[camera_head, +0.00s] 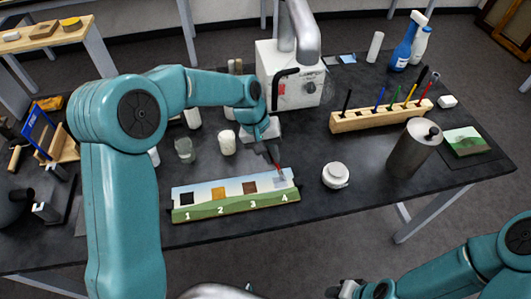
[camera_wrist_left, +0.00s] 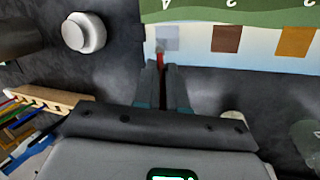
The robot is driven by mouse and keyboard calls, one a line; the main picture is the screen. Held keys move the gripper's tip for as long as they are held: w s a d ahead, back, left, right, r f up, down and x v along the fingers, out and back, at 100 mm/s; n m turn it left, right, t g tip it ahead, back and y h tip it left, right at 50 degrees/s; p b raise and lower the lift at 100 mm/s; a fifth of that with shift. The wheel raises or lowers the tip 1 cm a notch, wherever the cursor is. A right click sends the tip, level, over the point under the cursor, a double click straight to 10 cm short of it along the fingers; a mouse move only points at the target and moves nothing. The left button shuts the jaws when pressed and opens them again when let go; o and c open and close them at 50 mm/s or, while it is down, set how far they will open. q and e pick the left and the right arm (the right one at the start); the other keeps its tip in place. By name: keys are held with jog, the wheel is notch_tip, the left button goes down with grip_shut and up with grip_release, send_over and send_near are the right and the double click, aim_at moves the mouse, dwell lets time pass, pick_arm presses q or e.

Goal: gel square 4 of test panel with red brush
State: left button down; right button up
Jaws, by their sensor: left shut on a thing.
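The test panel (camera_head: 235,209) is a pale blue and green strip with squares numbered 1 to 4, lying on the dark table. Square 4 (camera_head: 283,182) is a pale grey patch at its right end, unlike the dark, orange and brown squares; it also shows in the left wrist view (camera_wrist_left: 167,38). My left gripper (camera_head: 276,160) is shut on the red brush (camera_wrist_left: 160,57), just above the panel's far edge. The brush's red part points at square 4; I cannot tell whether its tip touches. My right gripper (camera_head: 347,289) is partly in view at the bottom edge, its jaws unclear.
A wooden rack (camera_head: 377,120) with several coloured handles stands at the back right. A white lidded jar (camera_head: 335,175) sits right of the panel, near a metal canister (camera_head: 412,150). A white machine (camera_head: 290,78) stands behind my left gripper. Table in front of the panel is clear.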

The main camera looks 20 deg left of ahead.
pick_arm(q)
jog(key=shift+w+d, duration=0.1)
jog(key=shift+d, duration=0.05)
jog(key=shift+a, duration=0.25)
jog(key=shift+d, duration=0.25)
jog(key=shift+s+a+b, duration=0.3)
jog(key=shift+s+a, duration=0.45)
jog(key=shift+a, duration=0.35)
dwell(2.4)
jog(key=shift+r, duration=0.1)
